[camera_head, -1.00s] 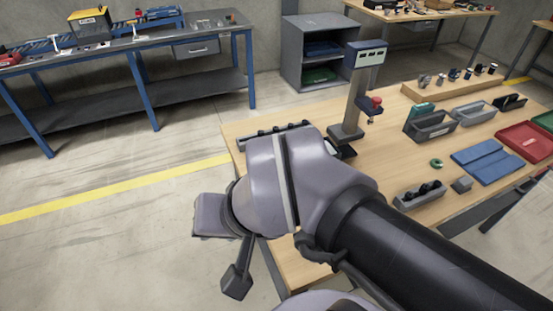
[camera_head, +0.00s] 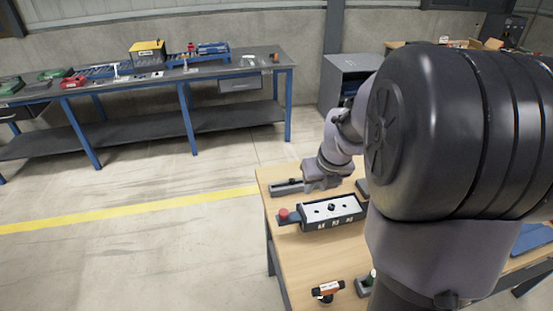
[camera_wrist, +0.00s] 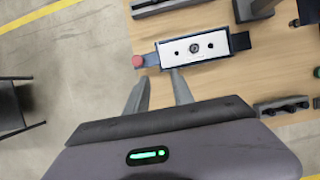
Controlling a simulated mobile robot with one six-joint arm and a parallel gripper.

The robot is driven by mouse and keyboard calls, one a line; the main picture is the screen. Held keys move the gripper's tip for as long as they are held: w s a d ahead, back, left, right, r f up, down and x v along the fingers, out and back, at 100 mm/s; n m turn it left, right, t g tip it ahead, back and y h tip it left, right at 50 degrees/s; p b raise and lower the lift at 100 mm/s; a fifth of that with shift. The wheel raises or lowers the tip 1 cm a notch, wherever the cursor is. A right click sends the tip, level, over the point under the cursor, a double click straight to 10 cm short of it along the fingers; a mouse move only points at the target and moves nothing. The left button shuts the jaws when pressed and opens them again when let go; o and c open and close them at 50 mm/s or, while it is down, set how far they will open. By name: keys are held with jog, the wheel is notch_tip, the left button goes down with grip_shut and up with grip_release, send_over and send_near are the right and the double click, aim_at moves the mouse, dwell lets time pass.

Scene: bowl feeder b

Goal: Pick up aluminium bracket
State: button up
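I cannot make out the aluminium bracket for certain in any view. Small pale pieces (camera_head: 190,63) on the far workbench are too small to identify. My gripper is over the wooden table in the head view (camera_head: 320,174), partly hidden by my own arm. In the wrist view its two fingers are spread apart with nothing between them (camera_wrist: 160,76). The fingertips lie just below a dark fixture with a white top plate in the picture (camera_wrist: 194,48); I cannot tell the height between them. That fixture also shows in the head view (camera_head: 334,211).
A red button (camera_head: 283,214) sits at the fixture's left end. A dark rail (camera_head: 287,187) lies behind it. An orange-and-black item (camera_head: 327,290) lies near the front. The far workbench (camera_head: 100,86) holds a yellow box (camera_head: 147,52).

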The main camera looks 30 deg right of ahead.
jog(key=b, duration=0.4)
send_over(304, 210)
jog(key=s, duration=0.2)
jog(key=f, duration=1.1)
jog(key=shift+a+f, duration=0.25)
jog(key=shift+a, duration=0.1)
jog(key=b+x, duration=0.2)
jog(key=x, duration=0.3)
jog(key=shift+d+b, duration=0.1)
jog(key=shift+b, duration=0.2)
jog(key=shift+w+f, duration=0.1)
jog(key=shift+f, duration=0.1)
jog(key=shift+r, duration=0.15)
jog(key=shift+c, duration=0.7)
grip_shut()
